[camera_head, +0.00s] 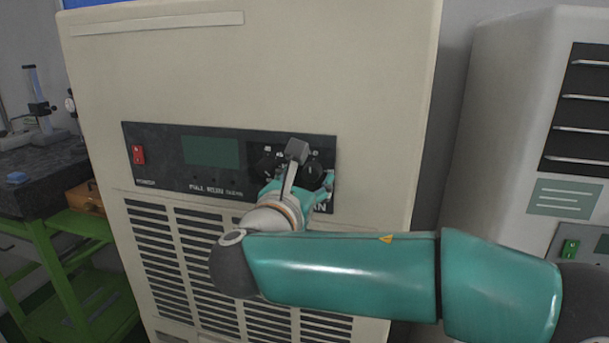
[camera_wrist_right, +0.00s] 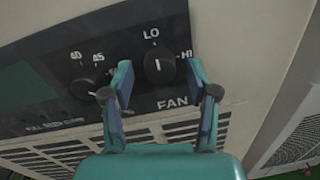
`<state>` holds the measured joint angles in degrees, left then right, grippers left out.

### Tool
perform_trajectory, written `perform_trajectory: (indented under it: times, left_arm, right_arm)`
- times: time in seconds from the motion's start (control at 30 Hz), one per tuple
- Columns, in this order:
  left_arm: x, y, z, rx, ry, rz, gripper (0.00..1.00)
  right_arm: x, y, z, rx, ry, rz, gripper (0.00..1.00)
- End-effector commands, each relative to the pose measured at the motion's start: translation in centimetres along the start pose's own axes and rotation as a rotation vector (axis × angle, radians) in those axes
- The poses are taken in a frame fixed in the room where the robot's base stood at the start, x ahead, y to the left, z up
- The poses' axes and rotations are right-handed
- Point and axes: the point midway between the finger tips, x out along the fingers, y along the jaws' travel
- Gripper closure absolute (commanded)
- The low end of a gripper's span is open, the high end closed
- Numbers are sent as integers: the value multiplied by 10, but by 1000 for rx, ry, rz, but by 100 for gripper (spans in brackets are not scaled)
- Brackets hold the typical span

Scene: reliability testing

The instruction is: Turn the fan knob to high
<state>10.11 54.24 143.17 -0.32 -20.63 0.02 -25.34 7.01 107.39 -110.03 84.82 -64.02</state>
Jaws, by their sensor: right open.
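The fan knob (camera_wrist_right: 160,66) is a round black knob above the word FAN on a dark control panel (camera_head: 225,160). LO is printed above it and HI to its right in the right wrist view. A short pale line on its face stands roughly upright. My right gripper (camera_wrist_right: 160,77) is open, with one finger on each side of the knob. I cannot tell whether the fingers touch it. In the head view my right gripper (camera_head: 303,182) is at the panel's right end and partly hides the knob (camera_head: 313,172). My left gripper is out of view.
A second black knob (camera_wrist_right: 86,86) sits left of the gripper, close to its left finger. A red switch (camera_head: 138,154) and a green display (camera_head: 210,151) are farther left. Vent slots (camera_head: 190,250) lie below. Another pale cabinet (camera_head: 505,120) stands to the right.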

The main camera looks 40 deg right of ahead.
Motion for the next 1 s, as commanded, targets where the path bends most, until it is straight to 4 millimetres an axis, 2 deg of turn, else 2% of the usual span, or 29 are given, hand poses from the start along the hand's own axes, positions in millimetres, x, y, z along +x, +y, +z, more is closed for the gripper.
perform_trajectory:
  times: [0.33, 0.37, 0.7, 0.73, 1.0]
  left_arm:
    - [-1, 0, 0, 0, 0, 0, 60]
    - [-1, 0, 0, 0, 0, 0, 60]
    - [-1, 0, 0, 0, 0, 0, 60]
    - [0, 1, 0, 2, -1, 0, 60]
    - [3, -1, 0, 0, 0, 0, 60]
  right_arm:
    - [5, 0, 0, 0, 1, 1, 41]
    - [5, 0, 0, 0, 1, 1, 44]
    - [4, 0, 0, 0, 1, 1, 100]
    - [-4, 7, -2, 0, 1, 5, 100]
    - [4, 1, -1, 29, 2, 2, 100]
